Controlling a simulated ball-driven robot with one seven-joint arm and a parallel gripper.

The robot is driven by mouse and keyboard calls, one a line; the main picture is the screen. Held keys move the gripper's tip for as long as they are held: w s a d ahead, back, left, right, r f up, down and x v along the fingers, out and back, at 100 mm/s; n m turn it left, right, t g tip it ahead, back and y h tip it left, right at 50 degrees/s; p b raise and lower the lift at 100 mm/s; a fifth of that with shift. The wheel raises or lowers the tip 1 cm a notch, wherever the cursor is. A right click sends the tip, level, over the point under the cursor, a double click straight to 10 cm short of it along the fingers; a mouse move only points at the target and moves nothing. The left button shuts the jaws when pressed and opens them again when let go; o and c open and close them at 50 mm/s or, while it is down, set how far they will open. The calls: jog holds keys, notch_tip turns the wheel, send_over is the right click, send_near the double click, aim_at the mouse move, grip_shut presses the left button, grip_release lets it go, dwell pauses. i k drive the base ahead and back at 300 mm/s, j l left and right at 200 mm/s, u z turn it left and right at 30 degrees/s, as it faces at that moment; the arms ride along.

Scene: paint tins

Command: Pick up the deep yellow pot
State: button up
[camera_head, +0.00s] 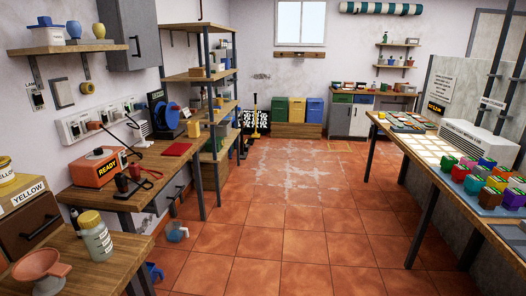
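On the long table at the right, a cluster of small coloured pots stands close together on a blue-grey tray (490,210). Other pots there are green, red, blue and purple. They are small in the picture, and I cannot tell for certain which one is the deep yellow. A yellow tin (6,172) with a label also sits at the left edge, above a box marked YELLOW (28,193). My gripper is not in view.
The tiled floor (290,245) is open between the benches. A blue-filled jug (177,231) stands on it near the left bench, with a blue mug (154,271) nearer. A white machine (478,142) stands behind the pots. Coloured bins (297,110) stand at the back.

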aim_at(193, 128)
jog(key=i+u, duration=0.1)
jog(key=i, duration=0.5)
jog(key=i+l+u, duration=0.1)
jog(key=i, duration=0.5)
jog(key=i+l+u, duration=0.15)
jog(key=i, duration=0.45)
